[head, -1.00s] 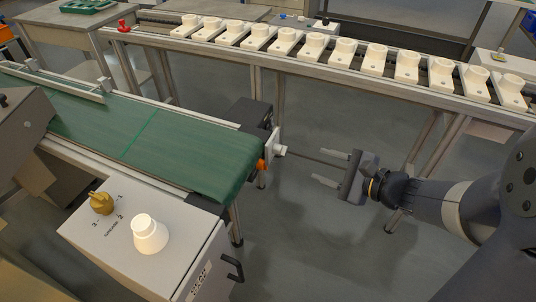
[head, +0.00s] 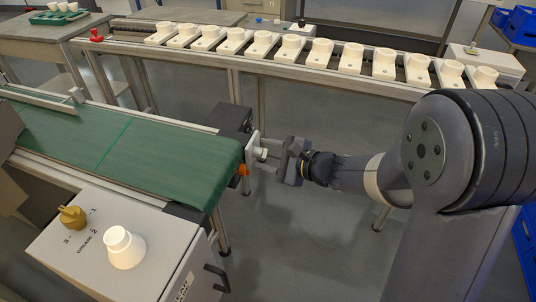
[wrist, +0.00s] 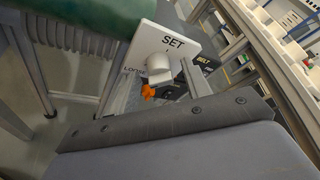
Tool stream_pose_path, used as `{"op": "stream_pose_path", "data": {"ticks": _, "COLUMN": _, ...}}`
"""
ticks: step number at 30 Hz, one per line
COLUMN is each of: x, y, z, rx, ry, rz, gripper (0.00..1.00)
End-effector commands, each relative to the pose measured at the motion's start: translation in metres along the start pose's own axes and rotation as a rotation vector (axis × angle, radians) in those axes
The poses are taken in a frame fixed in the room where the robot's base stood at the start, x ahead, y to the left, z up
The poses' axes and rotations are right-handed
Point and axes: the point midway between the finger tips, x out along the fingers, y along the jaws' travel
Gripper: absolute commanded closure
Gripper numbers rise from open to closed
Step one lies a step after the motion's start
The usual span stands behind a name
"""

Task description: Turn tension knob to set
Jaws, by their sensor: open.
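The tension knob (wrist: 187,73) is a small white knob in front of a white plate (wrist: 163,42) on the conveyor's end. The plate reads SET at its top, and a partly covered LOOSE label is lower left. In the head view the plate (head: 252,146) shows at the right end of the green belt. My gripper (head: 264,156) is open, its fingers pointing left at the plate, one on each side of the knob's place. I cannot tell whether they touch the knob. My gripper's dark body fills the bottom of the wrist view.
The green conveyor belt (head: 130,145) is at left. An orange part (head: 244,170) sits below the plate. A grey cabinet (head: 160,268) carries a brass selector knob (head: 72,217) and a white fitting (head: 124,247). A rack of white sockets (head: 351,58) runs behind. Open floor lies below my gripper.

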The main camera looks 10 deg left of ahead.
Motion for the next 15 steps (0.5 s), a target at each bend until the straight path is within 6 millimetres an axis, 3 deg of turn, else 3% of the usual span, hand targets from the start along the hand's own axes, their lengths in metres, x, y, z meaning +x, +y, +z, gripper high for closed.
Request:
{"op": "stream_pose_path", "data": {"ticks": 5, "x": -0.0002, "y": -0.0001, "z": 0.0000, "rx": 0.000, "ry": 0.000, "rz": 0.000, "gripper": 0.55}}
{"op": "stream_pose_path", "data": {"ticks": 15, "x": -0.0005, "y": -0.0001, "z": -0.0001, "rx": 0.000, "ry": 0.000, "rz": 0.000, "gripper": 0.83}}
